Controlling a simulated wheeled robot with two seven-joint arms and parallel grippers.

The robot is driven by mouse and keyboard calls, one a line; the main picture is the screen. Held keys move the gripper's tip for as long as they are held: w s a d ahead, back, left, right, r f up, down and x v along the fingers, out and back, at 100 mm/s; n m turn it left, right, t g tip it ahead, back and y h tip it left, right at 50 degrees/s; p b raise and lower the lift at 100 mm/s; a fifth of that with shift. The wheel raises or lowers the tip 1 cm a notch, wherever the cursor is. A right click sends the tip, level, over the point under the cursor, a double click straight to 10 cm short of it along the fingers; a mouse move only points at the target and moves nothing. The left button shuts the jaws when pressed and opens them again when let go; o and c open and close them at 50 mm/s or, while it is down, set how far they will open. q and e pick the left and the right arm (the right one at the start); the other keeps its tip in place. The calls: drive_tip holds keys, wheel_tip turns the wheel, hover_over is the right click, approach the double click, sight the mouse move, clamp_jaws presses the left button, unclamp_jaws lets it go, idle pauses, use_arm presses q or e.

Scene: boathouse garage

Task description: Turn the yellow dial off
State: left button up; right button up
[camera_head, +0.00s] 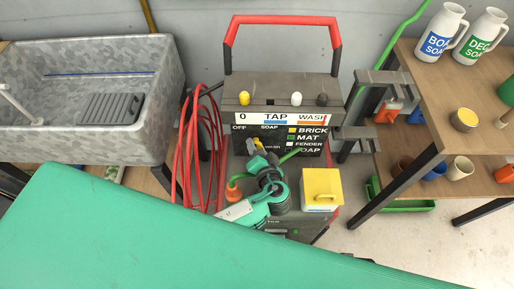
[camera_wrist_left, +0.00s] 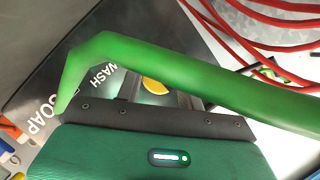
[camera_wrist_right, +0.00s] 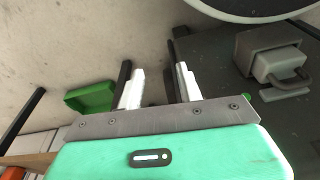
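The yellow dial (camera_head: 257,142) sits on the dark front panel of a washer (camera_head: 280,90), among the words OFF, SOAP and WASH. My left gripper (camera_head: 258,148) is at the dial and partly covers it. In the left wrist view the dial (camera_wrist_left: 155,86) shows as a yellow disc between the two dark fingers, which are apart. I cannot tell whether they touch it, or where the dial points. My right gripper (camera_wrist_right: 158,85) is open and empty in the right wrist view; I cannot make it out in the head view.
A green bent tube (camera_wrist_left: 200,70) crosses close in front of my left wrist camera. Red hoses (camera_head: 190,150) hang left of the washer, beside a metal sink (camera_head: 150,100). A yellow box (camera_head: 321,183) stands right of the dial. Shelves with jugs (camera_head: 440,35) are at right.

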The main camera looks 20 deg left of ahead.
use_arm(q)
drive_tip(key=shift+c, duration=0.5)
use_arm(e)
drive_tip(key=shift+w+r, duration=0.1)
drive_tip(key=shift+r, duration=0.05)
use_arm(q)
drive_tip(key=shift+s+a+r+n+h+b, duration=0.1)
drive_tip(key=shift+n+h+b, duration=1.1)
drive_tip(key=shift+n, duration=0.5)
drive_tip(key=shift+a+n+h+b, duration=0.1)
drive_tip(key=shift+n+h+b, duration=1.05)
drive_tip(key=shift+n, duration=0.55)
use_arm(e)
wheel_tip(320, 180, up, 11)
drive_tip(key=w+t, duration=0.1)
drive_tip(key=shift+f, duration=0.2)
drive_tip(key=shift+a, duration=0.1)
use_arm(q)
drive_tip(key=o, duration=1)
use_arm(e)
drive_tip(key=shift+r, duration=0.1)
